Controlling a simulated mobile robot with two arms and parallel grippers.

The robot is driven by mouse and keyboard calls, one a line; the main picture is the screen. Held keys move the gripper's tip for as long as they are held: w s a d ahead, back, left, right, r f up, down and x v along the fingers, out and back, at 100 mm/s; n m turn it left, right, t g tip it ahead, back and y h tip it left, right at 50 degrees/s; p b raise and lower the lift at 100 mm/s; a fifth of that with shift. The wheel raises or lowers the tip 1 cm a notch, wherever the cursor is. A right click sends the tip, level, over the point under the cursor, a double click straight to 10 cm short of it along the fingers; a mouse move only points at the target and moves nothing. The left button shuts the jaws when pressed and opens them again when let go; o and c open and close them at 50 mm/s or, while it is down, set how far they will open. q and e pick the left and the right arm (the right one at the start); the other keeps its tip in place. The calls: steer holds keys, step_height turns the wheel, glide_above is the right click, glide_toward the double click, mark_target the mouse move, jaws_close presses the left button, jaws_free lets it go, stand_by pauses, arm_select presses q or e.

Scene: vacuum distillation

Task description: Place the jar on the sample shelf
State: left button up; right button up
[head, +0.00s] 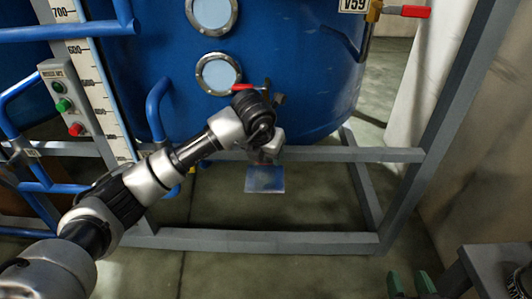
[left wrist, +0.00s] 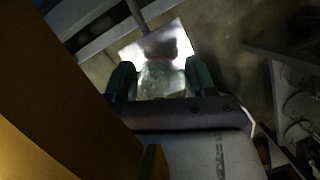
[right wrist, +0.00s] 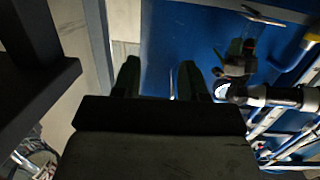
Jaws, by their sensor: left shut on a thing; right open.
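The jar (left wrist: 163,78) shows in the left wrist view as a pale, see-through shape between the green fingers of my left gripper (left wrist: 160,82), which is shut on it. The sample shelf appears to be the small flat plate (head: 264,180) in front of the blue tank; it is bright in the left wrist view (left wrist: 150,43), beyond the jar. In the head view my left gripper (head: 270,152) is above the plate, and the jar cannot be made out. Whether jar and plate touch cannot be told. My right gripper (right wrist: 158,78) is open and empty; its green fingertips show lower right in the head view (head: 411,286).
The blue tank (head: 300,70) stands behind the plate, inside a grey frame (head: 250,240). A red valve handle (head: 243,87) is close to my left wrist. A button box (head: 68,100) and blue pipes are at the left. Floor below the plate is clear.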

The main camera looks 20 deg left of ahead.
arm_select(q)
steer(key=o, duration=1)
